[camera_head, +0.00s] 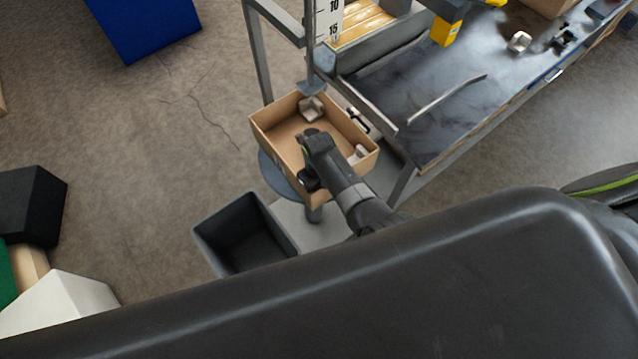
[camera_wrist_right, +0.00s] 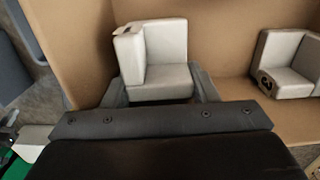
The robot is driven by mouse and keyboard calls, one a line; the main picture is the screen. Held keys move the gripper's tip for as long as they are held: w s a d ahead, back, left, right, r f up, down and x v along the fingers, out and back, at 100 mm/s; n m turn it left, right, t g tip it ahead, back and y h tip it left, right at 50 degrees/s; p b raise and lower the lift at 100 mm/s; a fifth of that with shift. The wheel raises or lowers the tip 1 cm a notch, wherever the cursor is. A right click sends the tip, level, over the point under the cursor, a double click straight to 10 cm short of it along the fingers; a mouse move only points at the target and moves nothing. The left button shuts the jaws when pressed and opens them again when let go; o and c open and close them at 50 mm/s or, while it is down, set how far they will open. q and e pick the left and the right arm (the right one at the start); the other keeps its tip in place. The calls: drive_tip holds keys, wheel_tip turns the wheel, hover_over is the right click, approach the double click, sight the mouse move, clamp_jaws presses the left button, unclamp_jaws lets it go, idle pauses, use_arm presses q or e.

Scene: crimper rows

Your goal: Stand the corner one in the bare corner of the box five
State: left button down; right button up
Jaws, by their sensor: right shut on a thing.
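The cardboard box (camera_head: 277,150) stands open on a round stand in the head view. My right gripper (camera_wrist_right: 160,88) reaches down into it and is shut on a pale grey, chair-like corner piece (camera_wrist_right: 163,52), with a finger on each side. The held piece is upright near a box wall in the right wrist view; whether it touches the floor I cannot tell. My arm hides it in the head view. One also shows at the right of the wrist view (camera_wrist_right: 290,65).
A grey open bin (camera_head: 245,235) stands on the near side of the box. A dark-topped workbench (camera_head: 430,95) lies to the right, with another pale piece (camera_head: 519,41) on it. A metal post and ruler (camera_head: 328,25) rise behind the box.

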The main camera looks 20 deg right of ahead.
drive_tip(key=shift+s+d+f, duration=0.35)
drive_tip(key=shift+s+f, duration=0.1)
drive_tip(key=shift+f, duration=0.15)
drive_tip(key=o, duration=1)
drive_tip(key=shift+r, duration=0.15)
drive_tip(key=r+p, duration=0.1)
drive_tip(key=p, duration=0.1)
drive_tip(key=r+p, duration=0.2)
drive_tip(key=shift+w+a, duration=0.1)
drive_tip(key=shift+w, duration=0.25)
drive_tip(key=shift+s+a+r+p, duration=0.1)
drive_tip(key=shift+r+p, duration=6.1)
drive_tip(key=shift+r, duration=1.45)
